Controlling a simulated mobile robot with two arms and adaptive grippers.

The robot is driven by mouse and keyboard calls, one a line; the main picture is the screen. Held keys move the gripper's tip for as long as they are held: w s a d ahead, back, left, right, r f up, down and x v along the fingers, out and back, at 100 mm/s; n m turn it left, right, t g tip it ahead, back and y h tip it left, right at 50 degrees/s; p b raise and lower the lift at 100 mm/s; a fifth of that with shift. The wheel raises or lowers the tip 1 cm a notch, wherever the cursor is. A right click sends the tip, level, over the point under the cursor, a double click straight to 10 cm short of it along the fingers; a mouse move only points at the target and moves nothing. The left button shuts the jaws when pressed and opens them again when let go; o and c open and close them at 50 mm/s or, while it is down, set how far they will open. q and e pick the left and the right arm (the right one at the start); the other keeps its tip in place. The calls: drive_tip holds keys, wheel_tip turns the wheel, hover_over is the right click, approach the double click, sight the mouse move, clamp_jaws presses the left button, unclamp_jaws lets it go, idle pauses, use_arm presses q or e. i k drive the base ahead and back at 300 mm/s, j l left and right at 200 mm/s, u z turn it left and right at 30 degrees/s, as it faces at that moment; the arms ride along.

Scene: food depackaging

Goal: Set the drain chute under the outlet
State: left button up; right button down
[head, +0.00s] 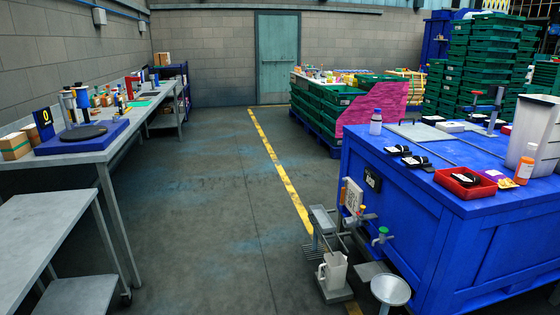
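A large blue crate-like unit (440,235) stands at the right. On its near left side is an outlet tap with a green handle (382,233), and left of it a fitting with a red-orange part (361,214). A grey metal channel-like piece (324,222) stands on a rack left of these; it may be the drain chute, but I cannot tell for sure. A small grey plate (372,272) and a round metal dish (390,290) sit below the green-handled tap. Neither of my grippers is in view.
A pale jug (332,270) stands on a low platform beside the blue unit. A red tray (465,182) and bottles stand on its top. A grey workbench (90,150) runs along the left. The floor between (200,200) is clear, crossed by a yellow line (284,180).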

sight(327, 225)
drive_tip(key=i, duration=3.05)
drive_tip(key=u, duration=0.15)
